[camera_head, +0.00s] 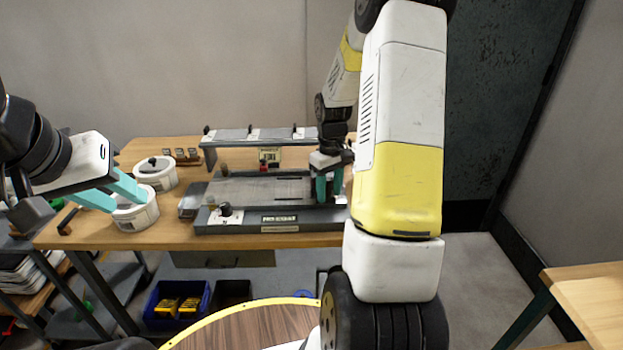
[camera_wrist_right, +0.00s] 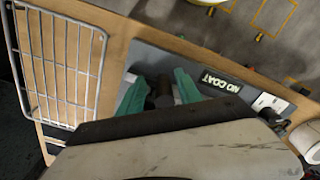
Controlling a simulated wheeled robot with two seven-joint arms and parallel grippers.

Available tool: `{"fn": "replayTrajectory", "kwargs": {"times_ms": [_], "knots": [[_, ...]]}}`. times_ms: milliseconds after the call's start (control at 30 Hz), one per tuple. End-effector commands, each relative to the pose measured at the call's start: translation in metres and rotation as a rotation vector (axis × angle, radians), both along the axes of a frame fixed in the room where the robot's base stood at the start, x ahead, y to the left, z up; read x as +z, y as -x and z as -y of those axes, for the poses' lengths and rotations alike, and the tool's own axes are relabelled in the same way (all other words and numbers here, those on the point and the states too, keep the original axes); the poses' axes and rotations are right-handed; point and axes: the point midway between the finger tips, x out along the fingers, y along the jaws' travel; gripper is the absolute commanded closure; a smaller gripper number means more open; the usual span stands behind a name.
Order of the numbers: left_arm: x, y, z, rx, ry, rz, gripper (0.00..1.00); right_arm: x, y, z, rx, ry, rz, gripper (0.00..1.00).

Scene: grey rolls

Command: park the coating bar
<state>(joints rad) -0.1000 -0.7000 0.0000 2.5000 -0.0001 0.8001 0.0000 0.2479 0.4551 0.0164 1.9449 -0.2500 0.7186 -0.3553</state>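The grey coating machine (camera_head: 275,220) stands on the wooden bench (camera_head: 90,232), with a PRO-COAT plate on its front. My right gripper (camera_head: 328,188) reaches down over the right end of the machine's bed. Its two teal fingers stand apart. In the right wrist view, a dark cylindrical piece (camera_wrist_right: 160,94) shows between the fingers of my right gripper (camera_wrist_right: 159,90); I cannot tell whether both fingers touch it or whether it is the coating bar.
A white lidded pot (camera_head: 156,174) and another white pot (camera_head: 137,213) stand on the bench's left. A raised rack (camera_head: 262,133) stands behind the machine. A wire basket (camera_wrist_right: 62,70) shows in the right wrist view. A blue bin (camera_head: 176,304) sits below.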

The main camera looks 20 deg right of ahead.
Motion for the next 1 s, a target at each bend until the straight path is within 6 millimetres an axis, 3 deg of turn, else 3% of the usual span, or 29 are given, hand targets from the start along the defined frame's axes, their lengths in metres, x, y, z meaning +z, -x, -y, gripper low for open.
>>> {"fn": "replayTrajectory", "kwargs": {"times_ms": [233,600,1000], "knots": [[0.000,0.000,0.000,0.000,0.000,0.000,0.64,0.011,0.000,-0.001,0.000,0.000,0.001,0.59],[0.000,0.000,0.000,0.000,0.000,0.000,0.64,0.069,-0.001,0.000,0.000,0.000,0.002,0.59],[0.000,0.000,0.000,0.000,0.000,0.000,0.64,0.078,0.000,0.000,0.000,0.000,0.000,0.59]]}}
